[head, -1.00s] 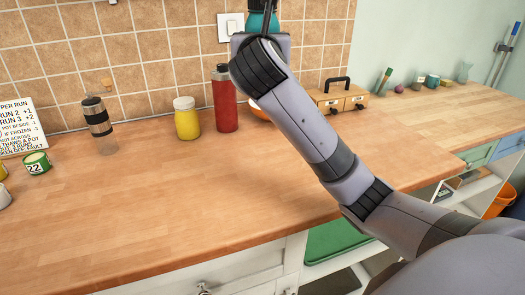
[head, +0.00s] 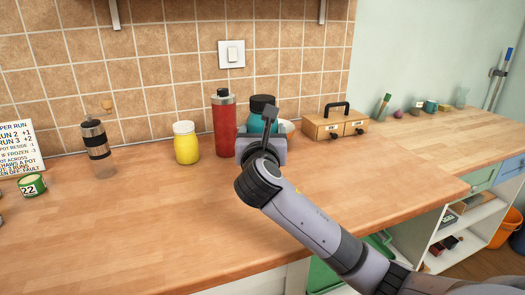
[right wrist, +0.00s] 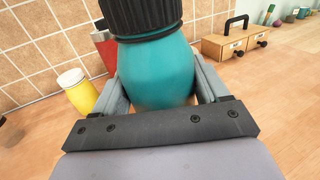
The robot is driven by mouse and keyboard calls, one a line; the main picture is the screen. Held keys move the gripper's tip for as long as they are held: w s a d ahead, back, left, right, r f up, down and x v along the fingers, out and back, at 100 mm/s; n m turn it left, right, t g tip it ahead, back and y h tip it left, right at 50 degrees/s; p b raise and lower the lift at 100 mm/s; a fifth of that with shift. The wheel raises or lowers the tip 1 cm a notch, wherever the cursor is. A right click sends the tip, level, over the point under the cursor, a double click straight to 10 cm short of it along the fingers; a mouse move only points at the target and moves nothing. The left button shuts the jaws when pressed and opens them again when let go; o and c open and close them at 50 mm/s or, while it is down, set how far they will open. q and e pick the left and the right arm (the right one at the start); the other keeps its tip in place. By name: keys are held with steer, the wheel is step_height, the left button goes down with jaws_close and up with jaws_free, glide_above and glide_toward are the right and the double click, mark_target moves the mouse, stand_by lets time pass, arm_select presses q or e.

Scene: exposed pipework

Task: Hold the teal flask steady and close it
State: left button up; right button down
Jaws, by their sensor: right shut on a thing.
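The teal flask (head: 259,123) stands upright in my right gripper (head: 262,147), at the back of the counter just right of the red bottle (head: 226,128). In the right wrist view the flask's teal body (right wrist: 155,72) is between the two grey fingers of my right gripper (right wrist: 159,88), which are shut on it. A black ribbed lid (right wrist: 142,15) sits on top of the flask; I cannot tell how tight it is. The flask's base is hidden by my gripper, so I cannot tell whether it touches the counter. My left gripper is not in view.
A yellow jar (head: 186,148) stands left of the red bottle. A pale bowl (head: 287,127) is partly hidden behind the flask. A wooden drawer box (head: 335,125) is to the right. The front counter is clear.

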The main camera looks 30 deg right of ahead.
steer(key=shift+r, duration=0.1)
step_height(320, 180, down, 4)
steer(key=shift+f+b, duration=0.1)
steer(key=shift+b, duration=0.35)
steer(key=shift+f, duration=0.15)
jaws_free()
steer(key=shift+f, duration=0.1)
steer(key=v, duration=1.2)
